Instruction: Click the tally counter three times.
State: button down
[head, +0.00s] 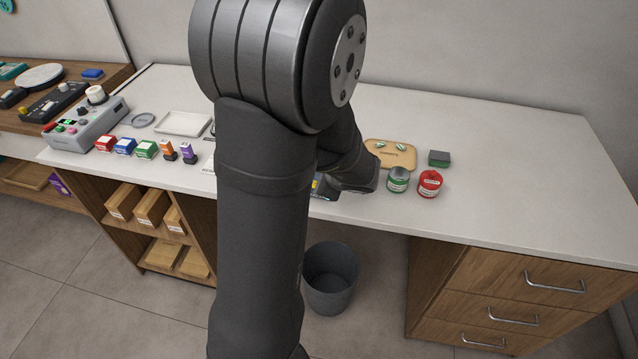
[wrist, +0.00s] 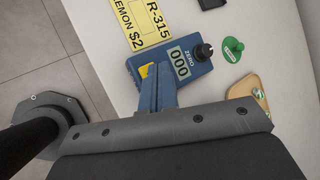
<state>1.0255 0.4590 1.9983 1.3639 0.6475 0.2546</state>
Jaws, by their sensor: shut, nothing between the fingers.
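The tally counter (wrist: 190,67) is a blue box in the wrist view, with a display reading 000, the word ZERO beside it, a black knob (wrist: 203,52) at one corner and a yellow patch (wrist: 147,70) near the opposite end. My gripper (wrist: 157,76) is shut and empty. Its blue fingers reach over the counter, their tips right beside the yellow patch and covering part of it. I cannot tell whether they touch it. In the head view my arm hides most of the counter.
A yellow card (wrist: 143,22) reading R-315 and LEMON $2 lies beside the counter. A green piece (wrist: 233,48) and a wooden board (head: 396,155) are near. A green-labelled jar (head: 398,180) and a red one (head: 430,184) stand right. The far right counter top is clear.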

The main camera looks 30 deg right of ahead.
jog(key=shift+f, duration=0.6)
dwell(0.6)
jog(key=shift+r, duration=0.85)
jog(key=shift+r, duration=2.5)
dwell(0.7)
notch_tip(320, 180, up, 4)
jog(key=shift+f, duration=0.1)
dwell(0.4)
